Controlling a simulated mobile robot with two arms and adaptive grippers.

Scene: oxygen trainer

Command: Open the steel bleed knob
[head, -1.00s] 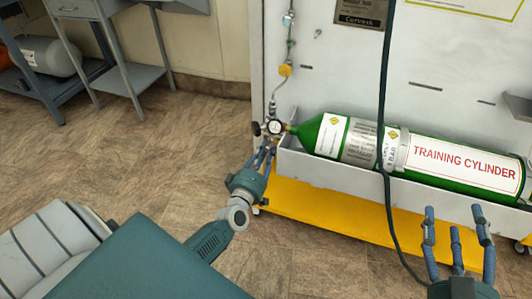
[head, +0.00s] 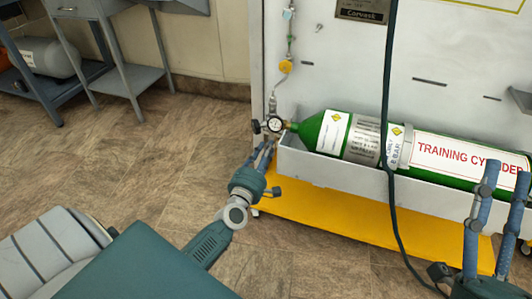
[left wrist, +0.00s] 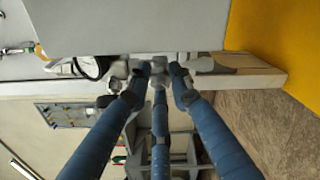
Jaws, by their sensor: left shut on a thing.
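The steel bleed knob (left wrist: 158,67) is a small grey metal piece among the fittings in the left wrist view, largely covered by my fingertips. In the head view the fingers hide it, below the round pressure gauge (head: 275,124). My left gripper (head: 268,150) reaches up from below to the fittings at the neck of the green training cylinder (head: 315,131). In the left wrist view its three blue fingers (left wrist: 160,78) close around the knob. My right gripper (head: 503,188) has its fingers raised and spread, empty, in front of the cylinder's right end.
The cylinder lies in a white tray (head: 340,171) on the panel above a yellow base (head: 350,220). A black hose (head: 387,100) hangs in front. A yellow-fitted pipe (head: 285,66) runs up from the fittings.

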